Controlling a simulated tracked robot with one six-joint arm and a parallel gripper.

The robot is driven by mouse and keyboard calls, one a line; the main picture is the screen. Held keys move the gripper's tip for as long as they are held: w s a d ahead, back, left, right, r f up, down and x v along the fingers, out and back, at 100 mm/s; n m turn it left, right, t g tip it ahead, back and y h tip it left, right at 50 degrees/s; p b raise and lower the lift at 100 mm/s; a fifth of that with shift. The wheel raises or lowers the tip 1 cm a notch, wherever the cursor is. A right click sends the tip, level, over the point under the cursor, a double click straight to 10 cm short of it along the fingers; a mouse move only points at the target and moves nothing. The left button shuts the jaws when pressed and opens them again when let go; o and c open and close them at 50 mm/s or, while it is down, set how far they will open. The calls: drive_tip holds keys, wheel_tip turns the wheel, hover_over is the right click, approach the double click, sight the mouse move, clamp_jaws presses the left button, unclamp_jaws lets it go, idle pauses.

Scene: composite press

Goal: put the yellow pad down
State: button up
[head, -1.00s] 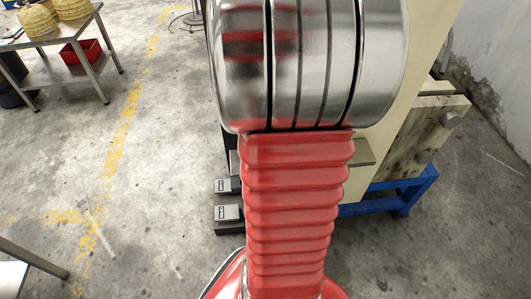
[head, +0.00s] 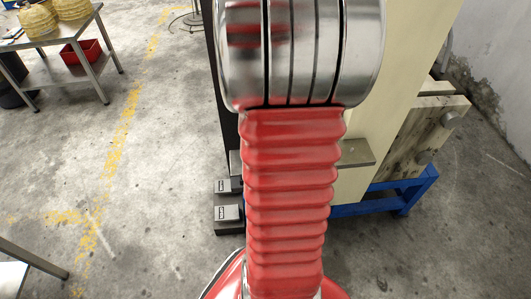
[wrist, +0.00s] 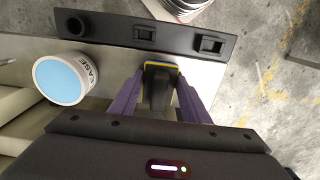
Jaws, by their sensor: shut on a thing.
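In the wrist view my gripper (wrist: 160,80) has two purple fingers closed on the yellow pad (wrist: 161,65). The pad shows as a thin yellow edge with some blue, on a dark block between the fingertips. The held pad is over or beside a light metal surface (wrist: 115,62); I cannot tell whether it touches. My gripper and the pad do not show in the head view, where my own arm fills the middle.
A dark strip (wrist: 130,33) with a round socket and square-framed parts lies beyond the fingers. A white tub with a blue lid (wrist: 60,80) stands to the left. In the head view a cream press (head: 405,60) stands behind my arm, and a bench (head: 55,72) at left.

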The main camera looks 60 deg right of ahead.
drive_tip(key=shift+f, duration=0.1)
drive_tip(key=o, duration=1.2)
drive_tip(key=shift+c, duration=0.2)
wheel_tip(320, 180, up, 12)
idle(0.4)
